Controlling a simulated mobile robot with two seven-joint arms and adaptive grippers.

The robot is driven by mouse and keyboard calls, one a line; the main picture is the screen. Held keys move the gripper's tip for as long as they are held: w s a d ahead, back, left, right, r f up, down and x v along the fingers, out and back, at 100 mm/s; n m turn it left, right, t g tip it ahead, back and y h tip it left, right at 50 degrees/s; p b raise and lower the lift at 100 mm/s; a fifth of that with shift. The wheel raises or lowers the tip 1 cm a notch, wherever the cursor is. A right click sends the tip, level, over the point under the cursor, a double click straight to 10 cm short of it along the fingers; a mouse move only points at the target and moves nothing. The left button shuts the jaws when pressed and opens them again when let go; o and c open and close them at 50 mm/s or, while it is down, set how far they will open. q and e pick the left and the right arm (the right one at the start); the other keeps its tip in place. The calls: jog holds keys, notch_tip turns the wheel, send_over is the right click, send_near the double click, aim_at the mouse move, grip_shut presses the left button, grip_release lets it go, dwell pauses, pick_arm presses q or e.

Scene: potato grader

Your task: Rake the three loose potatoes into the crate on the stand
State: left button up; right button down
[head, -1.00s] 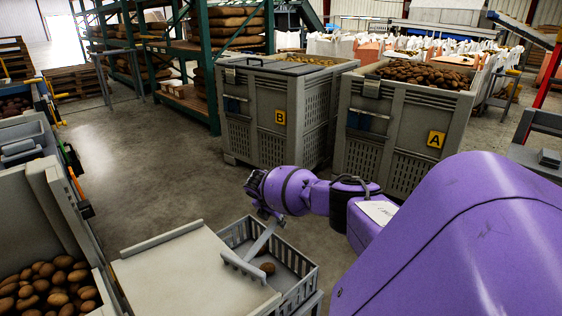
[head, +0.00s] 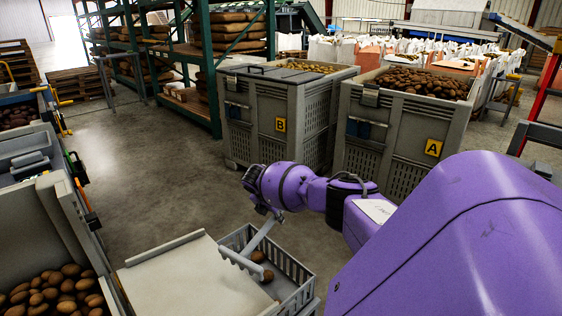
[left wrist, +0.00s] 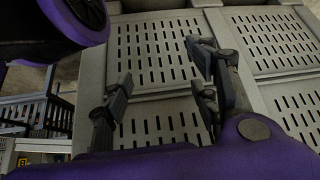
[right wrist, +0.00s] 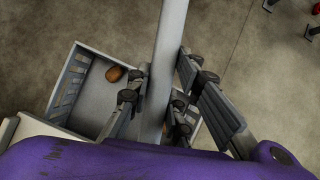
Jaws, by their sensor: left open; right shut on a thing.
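My right gripper (head: 265,210) is shut on the pale grey rake (head: 262,233). The rake's toothed head hangs between the edge of the pale sorting table (head: 175,275) and the grey slatted crate (head: 305,276). Two brown potatoes (head: 257,257) (head: 268,275) show inside the crate; a third is not clear. No potato shows on the visible table top. In the right wrist view, the rake handle (right wrist: 164,60) runs between the fingers (right wrist: 158,108), and one potato (right wrist: 117,74) lies in the crate (right wrist: 72,76). My left gripper (left wrist: 160,98) is open and empty, before slotted grey panels.
A bin of many potatoes (head: 55,290) stands at the lower left. Large grey boxes B (head: 255,125) and A (head: 395,140) stand behind the crate. Green shelving (head: 212,70) is further back. Open concrete floor (head: 140,175) lies left of the boxes.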

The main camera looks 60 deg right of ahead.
notch_tip(320, 180, up, 7)
jog(key=p, duration=0.4)
jog(key=shift+f+p, duration=0.1)
jog(key=shift+p, duration=0.2)
pick_arm(q)
jog(key=r, duration=0.3)
jog(key=a+r, duration=0.1)
jog(key=shift+w+r, duration=0.25)
jog(key=shift+r, duration=0.05)
jog(key=shift+w+d, duration=0.1)
jog(key=shift+w, duration=0.1)
jog(key=shift+w+r, duration=0.15)
jog(key=shift+w, duration=0.2)
jog(key=shift+s, duration=0.15)
